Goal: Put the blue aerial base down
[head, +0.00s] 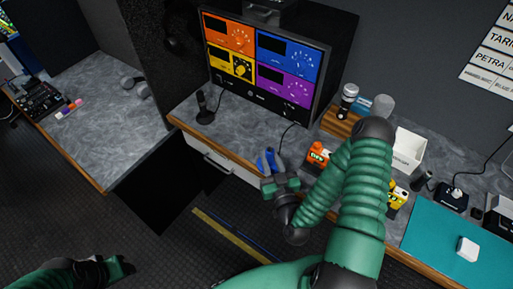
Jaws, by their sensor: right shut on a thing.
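The blue aerial base (267,161) is in the head view, just above the worktop's front edge near the middle. My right gripper (272,171) is shut on it from the front. The fingers hide part of the base, and I cannot tell whether it touches the worktop. My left gripper (123,268) is low at the left, over the dark floor, away from the worktop. Its fingers are too small and dark to tell if they are open.
An orange device (318,155) stands right of the base. A monitor (262,65) with coloured panels and a microphone (204,108) stand behind left. A white box (408,149), a yellow device (397,196) and a teal mat (447,250) lie right. Grey worktop (240,131) is free before the monitor.

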